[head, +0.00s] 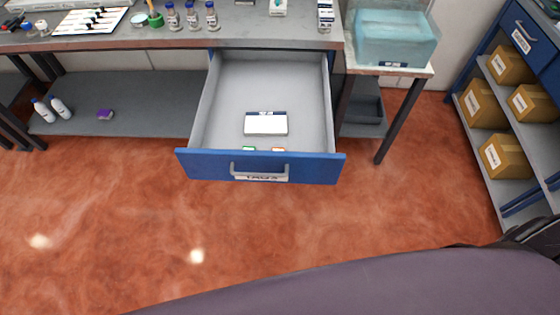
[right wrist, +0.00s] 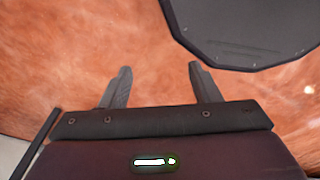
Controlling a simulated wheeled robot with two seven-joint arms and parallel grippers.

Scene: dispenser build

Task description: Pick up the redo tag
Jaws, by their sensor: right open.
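A blue-fronted drawer (head: 215,165) stands pulled open below the workbench, with a label on its front that seems to read TAGS. Inside, close behind the front panel, the top edges of two small tags show: a green one (head: 249,149) and an orange-red one (head: 278,150). The front panel hides most of both, and no word on them is readable, so I cannot tell for sure which is the redo tag. My right gripper (right wrist: 158,70) is open and empty above the red-brown floor, away from the drawer. My left gripper is not in view.
A white card with a dark header (head: 266,124) lies in the drawer behind the tags. Several vials (head: 192,16) stand on the workbench (head: 120,42). A side table with a pale blue bin (head: 395,42) stands right of the drawer. Boxes (head: 505,157) fill the right shelf. The floor in front is clear.

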